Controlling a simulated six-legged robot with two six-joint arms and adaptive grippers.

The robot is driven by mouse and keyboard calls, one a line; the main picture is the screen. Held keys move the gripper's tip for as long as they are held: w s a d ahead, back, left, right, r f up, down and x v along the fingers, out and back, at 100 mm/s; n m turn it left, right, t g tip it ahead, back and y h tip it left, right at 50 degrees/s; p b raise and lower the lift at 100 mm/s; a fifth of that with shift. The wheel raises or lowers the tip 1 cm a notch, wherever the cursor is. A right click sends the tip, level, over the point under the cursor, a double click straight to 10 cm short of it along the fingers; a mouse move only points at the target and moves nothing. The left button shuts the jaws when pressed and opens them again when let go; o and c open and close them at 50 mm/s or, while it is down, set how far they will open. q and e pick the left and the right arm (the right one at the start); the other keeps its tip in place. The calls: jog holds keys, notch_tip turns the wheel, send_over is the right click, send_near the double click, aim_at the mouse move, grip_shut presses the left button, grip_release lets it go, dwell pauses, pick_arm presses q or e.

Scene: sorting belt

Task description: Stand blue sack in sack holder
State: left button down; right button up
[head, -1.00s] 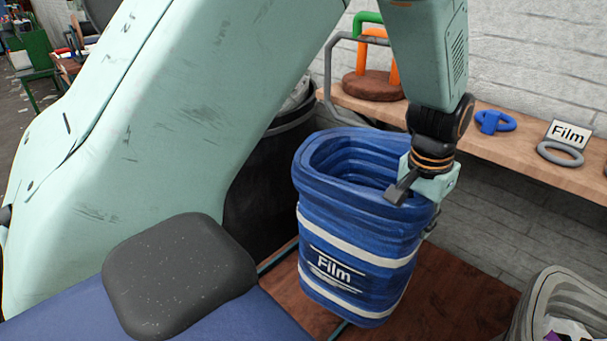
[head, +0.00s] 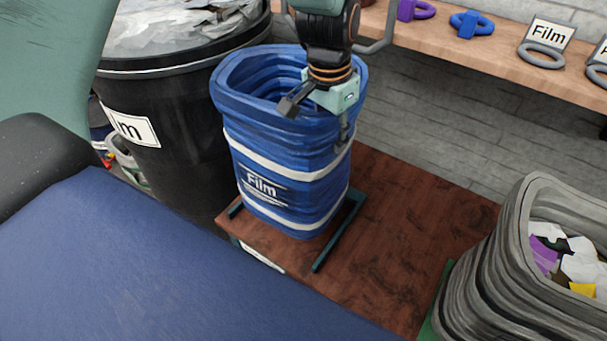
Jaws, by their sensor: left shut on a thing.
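The blue sack (head: 290,172), with white bands and a "Film" label, is upright and open at the top. My left gripper (head: 318,112) is shut on its right rim, one finger inside the mouth and one outside. Dark green bars (head: 341,232) of what looks like the sack holder lie on a brown wooden board on both sides of the sack's bottom. A grey tube (head: 378,42) shows behind my gripper; whether it belongs to the holder I cannot tell. The sack hides the middle of the base, so contact underneath is unclear. My right gripper is not in view.
A black bin (head: 185,135) full of pale film stands close left. A grey sack (head: 490,255) with scraps stands at the right. A wooden shelf (head: 480,52) with rings and a "Film" sign runs along the wall. The board (head: 395,215) is clear right of the sack.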

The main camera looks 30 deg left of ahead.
aim_at(329, 164)
pick_arm(q)
notch_tip(329, 164, down, 5)
jog(key=shift+w+a+r+b, duration=0.1)
jog(key=shift+a+b, duration=0.05)
jog(key=shift+b, duration=0.4)
jog(key=f, duration=0.1)
jog(key=f+b, duration=0.1)
jog(key=f, duration=0.1)
jog(key=shift+s+d, duration=0.2)
jog(key=shift+f, duration=0.2)
jog(key=shift+w+a, duration=0.15)
jog(key=shift+a, duration=0.05)
jog(key=shift+d+f, duration=0.1)
jog(key=c, duration=1.5)
grip_release()
jog(key=o, duration=0.4)
jog(key=shift+f, duration=0.1)
jog(key=shift+o, duration=0.2)
